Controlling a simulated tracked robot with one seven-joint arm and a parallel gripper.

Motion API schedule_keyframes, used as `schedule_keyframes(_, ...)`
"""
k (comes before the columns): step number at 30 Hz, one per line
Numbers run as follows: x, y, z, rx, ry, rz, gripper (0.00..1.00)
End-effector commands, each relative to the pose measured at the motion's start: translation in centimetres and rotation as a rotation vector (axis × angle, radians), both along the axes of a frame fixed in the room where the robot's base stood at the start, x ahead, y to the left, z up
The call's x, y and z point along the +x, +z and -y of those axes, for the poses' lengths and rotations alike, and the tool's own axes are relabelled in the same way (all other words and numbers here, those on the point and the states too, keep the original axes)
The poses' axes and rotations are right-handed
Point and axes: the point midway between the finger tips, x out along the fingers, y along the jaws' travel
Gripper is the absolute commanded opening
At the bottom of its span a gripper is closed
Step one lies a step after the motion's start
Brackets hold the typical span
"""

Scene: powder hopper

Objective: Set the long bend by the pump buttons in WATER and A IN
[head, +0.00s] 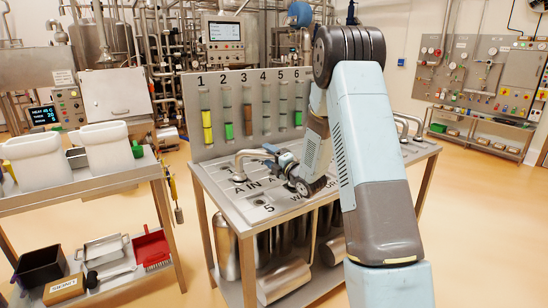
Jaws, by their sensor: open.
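A bent steel pipe (248,155) stands on the steel bench top (225,190). Its left leg comes down at a port behind the "A IN" lettering (246,189). Its right end is hidden behind my gripper, so I cannot tell where that end sits. My gripper (272,152) is open at the right part of this pipe; contact is unclear. A label starting with "W" (296,192) is partly covered by my arm. More bent pipe (406,122) shows at the bench's right end. I cannot make out which bend is the long one, or the pump buttons.
A panel with numbered tubes (248,88) rises behind the bench. Steel vessels (285,280) lie on its lower shelf. A cart (100,182) with white tubs (105,147) stands left. A control box with buttons (70,103) is behind it. Floor is clear at right.

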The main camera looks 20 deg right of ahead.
Motion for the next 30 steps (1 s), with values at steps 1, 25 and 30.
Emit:
schedule_keyframes(1, 0.0, 0.0, 0.0, 0.0, 0.0, 0.0, 0.67)
schedule_keyframes(25, -9.3, -1.4, 4.9, 0.0, -0.003, -0.003, 0.67)
schedule_keyframes(30, -11.1, -1.7, 5.7, 0.0, -0.001, -0.002, 0.67)
